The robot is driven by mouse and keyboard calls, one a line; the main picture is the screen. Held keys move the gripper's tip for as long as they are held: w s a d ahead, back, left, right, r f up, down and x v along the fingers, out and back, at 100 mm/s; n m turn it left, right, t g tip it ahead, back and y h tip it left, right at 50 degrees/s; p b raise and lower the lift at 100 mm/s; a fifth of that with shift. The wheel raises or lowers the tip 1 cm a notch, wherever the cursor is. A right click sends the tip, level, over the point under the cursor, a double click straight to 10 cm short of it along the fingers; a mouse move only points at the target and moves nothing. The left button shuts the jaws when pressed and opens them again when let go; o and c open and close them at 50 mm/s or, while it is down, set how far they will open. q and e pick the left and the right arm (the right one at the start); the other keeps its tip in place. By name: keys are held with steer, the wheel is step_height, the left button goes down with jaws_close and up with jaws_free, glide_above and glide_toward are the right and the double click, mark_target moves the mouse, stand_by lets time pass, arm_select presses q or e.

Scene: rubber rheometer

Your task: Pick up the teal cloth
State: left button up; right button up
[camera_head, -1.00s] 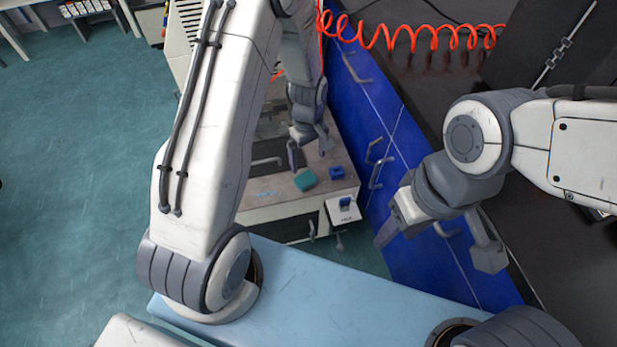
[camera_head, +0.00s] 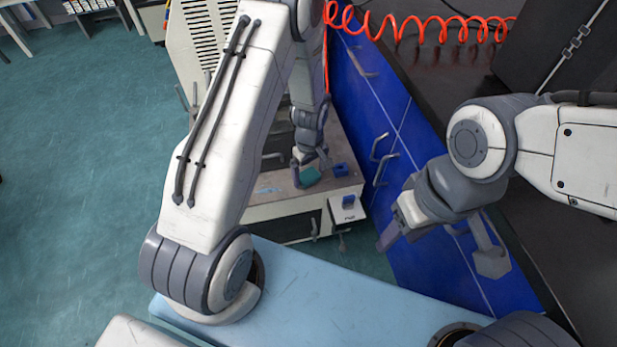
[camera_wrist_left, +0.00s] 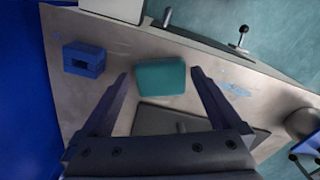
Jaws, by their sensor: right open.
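The teal cloth (camera_head: 309,178) is a small folded block on the worn top of the rheometer bench (camera_head: 270,188). In the left wrist view the cloth (camera_wrist_left: 160,76) lies just beyond and between the spread fingertips. My left gripper (camera_head: 312,170) is open and empty, low over the cloth, and its fingers hide part of it in the head view. I cannot tell whether they touch it. My right gripper (camera_head: 440,250) is open and empty at the right, far from the cloth.
A small blue block with a recess (camera_head: 340,170) sits just right of the cloth. Blue cabinet fronts with handles (camera_head: 400,180) stand close to the right of the bench. A light blue surface (camera_head: 300,290) is in front. A red coiled hose (camera_head: 420,25) hangs at the back.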

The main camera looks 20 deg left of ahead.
mark_target(312, 178)
arm_select(q)
steer(key=c, duration=1.1)
steer(key=shift+r, duration=0.55)
steer(key=r+p, duration=0.1)
steer(key=r, duration=0.1)
steer(key=d+r, duration=0.1)
steer(key=r, duration=0.1)
steer(key=shift+s+p, duration=0.15)
steer(key=shift+p, duration=0.25)
steer(key=s+d+r, duration=0.1)
steer(key=d+r, duration=0.1)
steer(key=d, duration=0.1)
steer(key=s+d+r+p, duration=0.1)
steer(key=d+r, duration=0.1)
steer(key=d, duration=0.1)
steer(key=s+d+r+p, duration=0.1)
steer(key=s+d+r, duration=0.1)
steer(key=d, duration=0.2)
